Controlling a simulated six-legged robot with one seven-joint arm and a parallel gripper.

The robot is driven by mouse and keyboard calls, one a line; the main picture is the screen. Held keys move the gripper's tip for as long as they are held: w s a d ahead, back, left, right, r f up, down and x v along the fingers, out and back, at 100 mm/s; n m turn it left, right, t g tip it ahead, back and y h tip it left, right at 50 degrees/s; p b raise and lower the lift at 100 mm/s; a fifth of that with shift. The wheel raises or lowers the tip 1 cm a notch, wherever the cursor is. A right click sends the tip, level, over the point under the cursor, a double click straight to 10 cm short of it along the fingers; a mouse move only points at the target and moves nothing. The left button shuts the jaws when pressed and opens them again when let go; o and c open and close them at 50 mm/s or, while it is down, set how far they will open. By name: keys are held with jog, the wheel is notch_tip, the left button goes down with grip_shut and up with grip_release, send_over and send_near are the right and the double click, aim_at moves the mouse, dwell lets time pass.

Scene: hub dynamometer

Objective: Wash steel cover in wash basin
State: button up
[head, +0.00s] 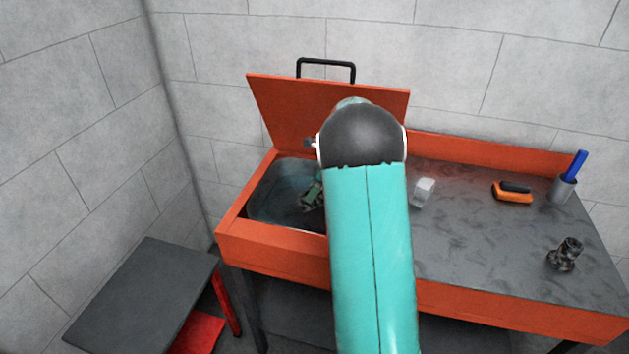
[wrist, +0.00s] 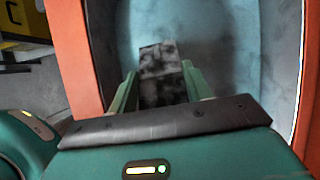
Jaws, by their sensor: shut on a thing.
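The wash basin (head: 268,186) is a bluish sunken tub at the left end of an orange bench, with its orange lid (head: 300,108) raised. In the head view my gripper (head: 312,196) is inside the basin, partly hidden behind my arm. In the wrist view my gripper (wrist: 160,74) has its green fingers shut on the steel cover (wrist: 158,57), a grey plate with dark dirty patches. The cover is over or in the bluish basin interior (wrist: 225,50); I cannot tell how deep it is or whether it touches the bottom.
On the dark bench top (head: 465,240) right of my arm are a clear block (head: 423,192), an orange and black brush-like tool (head: 512,193), a grey cup (head: 562,190) with a blue handle and a dark metal part (head: 565,254). A grey stool (head: 145,290) stands left.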

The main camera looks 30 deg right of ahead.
aim_at(314, 204)
jog(key=shift+f, duration=3.4)
jog(key=shift+r, duration=0.1)
jog(key=shift+r, duration=6.45)
jog(key=shift+r, duration=2)
